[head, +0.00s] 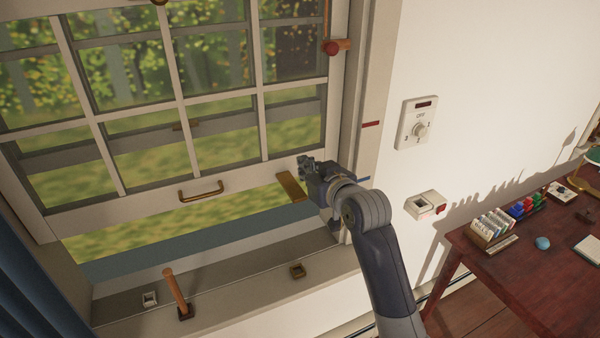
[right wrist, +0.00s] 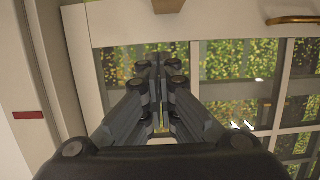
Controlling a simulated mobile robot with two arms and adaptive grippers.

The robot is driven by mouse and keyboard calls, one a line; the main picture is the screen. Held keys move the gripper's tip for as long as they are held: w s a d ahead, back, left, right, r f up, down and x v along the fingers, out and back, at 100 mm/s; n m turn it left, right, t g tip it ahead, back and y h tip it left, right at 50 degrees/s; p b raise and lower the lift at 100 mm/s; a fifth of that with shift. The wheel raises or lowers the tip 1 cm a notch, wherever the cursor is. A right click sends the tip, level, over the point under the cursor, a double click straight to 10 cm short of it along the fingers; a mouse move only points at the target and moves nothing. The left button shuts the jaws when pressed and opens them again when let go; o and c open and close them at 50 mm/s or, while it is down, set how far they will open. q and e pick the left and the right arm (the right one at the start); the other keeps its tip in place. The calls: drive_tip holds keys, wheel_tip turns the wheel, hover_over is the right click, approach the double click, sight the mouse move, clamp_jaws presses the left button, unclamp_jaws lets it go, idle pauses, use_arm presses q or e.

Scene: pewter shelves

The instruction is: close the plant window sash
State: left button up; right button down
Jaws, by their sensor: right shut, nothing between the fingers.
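The window sash (head: 150,195) is a white frame with several panes. It stands raised, with an open gap below its bottom rail. A brass pull handle (head: 201,190) is on that rail; it also shows in the right wrist view (right wrist: 295,19). A tan block (head: 291,187) sits at the rail's right end and shows in the right wrist view (right wrist: 168,5). My right gripper (head: 304,162) is shut and empty, in front of the sash's lower right corner, just above the block in the picture. I cannot tell whether it touches the sash. My left gripper is out of view.
The sill (head: 230,262) holds a wooden peg handle (head: 176,292) and small fittings. A red-ended knob (head: 338,46) is on the upper right frame. A dial panel (head: 417,123) and a switch box (head: 426,204) are on the wall. A red-brown desk (head: 530,285) stands at the right.

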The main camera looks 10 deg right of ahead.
sight(300, 188)
drive_tip(key=p+x, duration=0.1)
drive_tip(key=x, duration=0.2)
drive_tip(key=shift+w+a+f, duration=0.1)
drive_tip(key=shift+w+f, duration=0.05)
drive_tip(key=shift+w, duration=0.1)
wheel_tip(300, 188, down, 2)
drive_tip(key=shift+f+p, duration=0.25)
drive_tip(key=shift+p, duration=0.5)
drive_tip(key=shift+s+f, duration=0.15)
drive_tip(key=shift+f, duration=0.5)
drive_tip(key=shift+f, duration=0.1)
